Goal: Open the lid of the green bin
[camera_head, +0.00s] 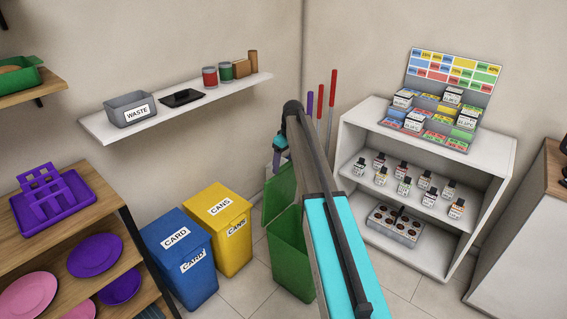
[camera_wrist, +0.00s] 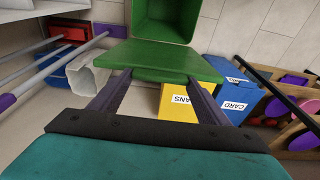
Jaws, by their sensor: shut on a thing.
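The green bin (camera_head: 290,262) stands on the floor to the right of the yellow bin. Its lid (camera_head: 279,193) is raised steeply, and the bin's mouth is uncovered. In the wrist view the lid (camera_wrist: 155,60) spans the space between my fingers, with the open bin (camera_wrist: 168,18) beyond it. My gripper (camera_wrist: 160,79) is shut on the lid near its free edge. In the head view my gripper (camera_head: 277,160) is at the top of the raised lid, and my arm covers part of the bin's right side.
A yellow CANS bin (camera_head: 232,250) and a blue CARD bin (camera_head: 190,278) stand at the left. Handled tools (camera_head: 320,105) and a pale bucket (camera_wrist: 88,78) are near the wall corner. A white shelf unit (camera_head: 348,150) stands right; a wall shelf (camera_head: 180,108) hangs left.

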